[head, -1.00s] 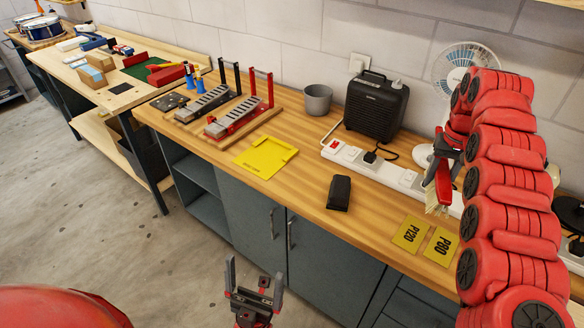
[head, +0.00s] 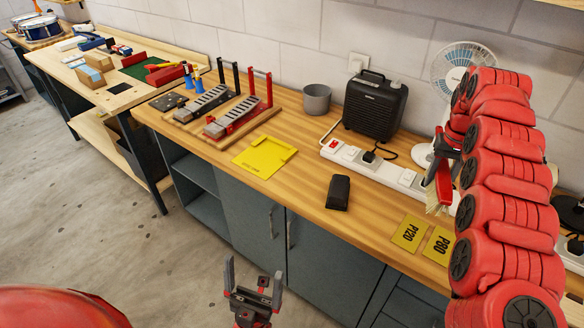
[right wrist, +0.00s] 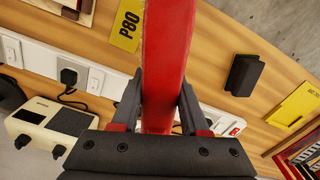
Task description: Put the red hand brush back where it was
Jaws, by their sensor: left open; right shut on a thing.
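The red hand brush (head: 441,187) is held in my right gripper (head: 446,160), over the right part of the bench near the power strip. Its pale bristles point down in the head view. In the right wrist view the red brush (right wrist: 165,60) runs up between the two dark fingers of the right gripper (right wrist: 160,105), which are shut on it. My right arm hides part of the bench behind it. My left gripper (head: 253,285) is open and empty, low in front of the cabinet doors.
The wooden bench (head: 300,185) bears a black block (head: 338,192), a yellow tray (head: 264,157), yellow P120 (head: 409,233) and P80 cards (head: 439,246), a white power strip (head: 375,166), a black heater (head: 376,106), a grey cup (head: 317,99) and a fan (head: 462,65). Bare wood lies around the black block.

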